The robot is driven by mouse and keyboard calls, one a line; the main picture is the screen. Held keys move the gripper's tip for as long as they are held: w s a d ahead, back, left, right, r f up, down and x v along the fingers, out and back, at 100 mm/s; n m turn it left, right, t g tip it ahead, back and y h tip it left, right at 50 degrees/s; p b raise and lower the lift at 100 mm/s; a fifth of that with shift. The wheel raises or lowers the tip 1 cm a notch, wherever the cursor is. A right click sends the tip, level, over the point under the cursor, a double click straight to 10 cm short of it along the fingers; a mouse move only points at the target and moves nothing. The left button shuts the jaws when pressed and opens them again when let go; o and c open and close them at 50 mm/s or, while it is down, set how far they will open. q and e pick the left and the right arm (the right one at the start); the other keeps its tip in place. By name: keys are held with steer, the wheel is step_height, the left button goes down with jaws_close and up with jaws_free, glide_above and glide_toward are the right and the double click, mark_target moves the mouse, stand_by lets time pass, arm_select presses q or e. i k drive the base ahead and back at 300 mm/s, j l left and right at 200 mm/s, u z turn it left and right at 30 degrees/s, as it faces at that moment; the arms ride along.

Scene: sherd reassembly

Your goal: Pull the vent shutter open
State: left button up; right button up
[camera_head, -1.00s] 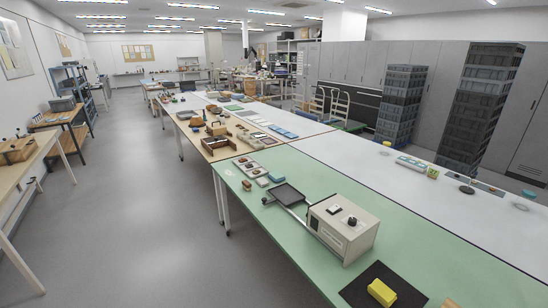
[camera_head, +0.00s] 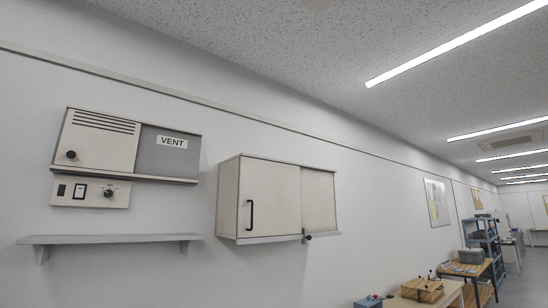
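The vent unit (camera_head: 167,158), a box labelled VENT, hangs on the wall at the left of the head view. A beige shutter panel (camera_head: 103,142) with slots along its top and a dark round knob (camera_head: 71,155) covers its left part. The right part is a grey panel with the VENT label (camera_head: 172,142). A rail runs along the bottom edge. Neither of my grippers is in view.
Below the vent is a control plate (camera_head: 90,192) with switches and a dial, then a wall shelf (camera_head: 110,239). A wall cabinet (camera_head: 275,199) with a black handle hangs to the right. A wooden table (camera_head: 440,294) with items stands at lower right.

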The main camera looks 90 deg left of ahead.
mark_target(88, 140)
steer(key=u, duration=0.45)
steer(key=l+u, duration=0.1)
steer(key=u, duration=0.35)
steer(key=i+u, duration=0.1)
steer(key=u, duration=0.35)
steer(key=l+u, duration=0.1)
steer(key=u, duration=0.35)
steer(key=l+u, duration=0.1)
steer(key=u, duration=0.8)
steer(key=l+u, duration=0.15)
steer(key=u, duration=0.3)
